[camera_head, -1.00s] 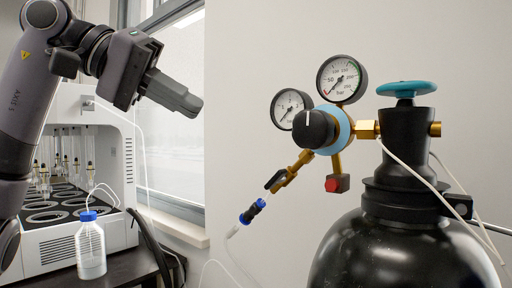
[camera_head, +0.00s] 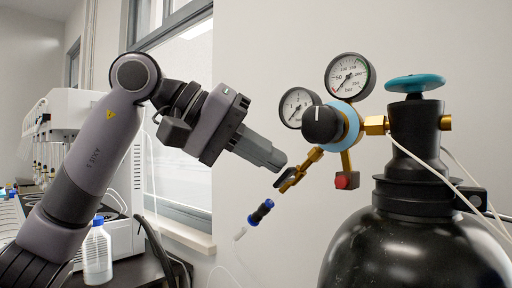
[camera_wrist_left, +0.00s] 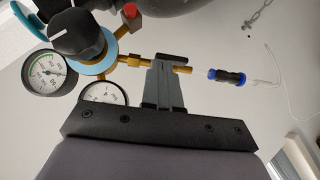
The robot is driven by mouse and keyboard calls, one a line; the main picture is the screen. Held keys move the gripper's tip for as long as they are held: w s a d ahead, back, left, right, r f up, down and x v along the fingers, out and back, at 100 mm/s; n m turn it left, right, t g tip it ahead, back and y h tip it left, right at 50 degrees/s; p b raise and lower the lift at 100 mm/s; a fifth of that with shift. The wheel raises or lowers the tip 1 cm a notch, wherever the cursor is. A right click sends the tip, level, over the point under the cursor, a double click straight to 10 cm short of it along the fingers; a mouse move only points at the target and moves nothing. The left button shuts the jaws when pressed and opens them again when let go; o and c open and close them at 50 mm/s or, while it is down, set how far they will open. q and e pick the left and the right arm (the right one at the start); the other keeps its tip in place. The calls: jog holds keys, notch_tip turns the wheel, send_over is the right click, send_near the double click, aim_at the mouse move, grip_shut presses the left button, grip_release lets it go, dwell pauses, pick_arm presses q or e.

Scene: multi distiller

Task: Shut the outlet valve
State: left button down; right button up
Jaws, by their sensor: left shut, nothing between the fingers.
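The outlet valve (camera_head: 287,180) is a small black lever on the angled brass outlet pipe below the pressure regulator (camera_head: 322,124). In the left wrist view the valve's black lever (camera_wrist_left: 172,56) shows just beyond my fingertips, lying across the pipe's end region. My left gripper (camera_head: 279,160) is shut and empty, its grey fingers pointing right and down, close above the valve in the head view. The left wrist view also shows the fingers (camera_wrist_left: 166,68) together. I cannot tell whether they touch the lever. My right gripper is not in view.
A black gas cylinder (camera_head: 415,255) with a teal handwheel (camera_head: 414,83) stands right. A blue-and-black hose connector (camera_head: 261,212) is below the valve. A bottle (camera_head: 97,254) and lab machine stand left. A window is behind my arm.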

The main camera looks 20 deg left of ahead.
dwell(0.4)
pick_arm(q)
jog(key=shift+r+p, duration=0.15)
jog(key=shift+p, duration=0.3)
jog(key=shift+d+y, duration=0.1)
jog(key=shift+y, duration=0.2)
jog(key=shift+m+p, duration=0.3)
jog(key=shift+p, duration=0.05)
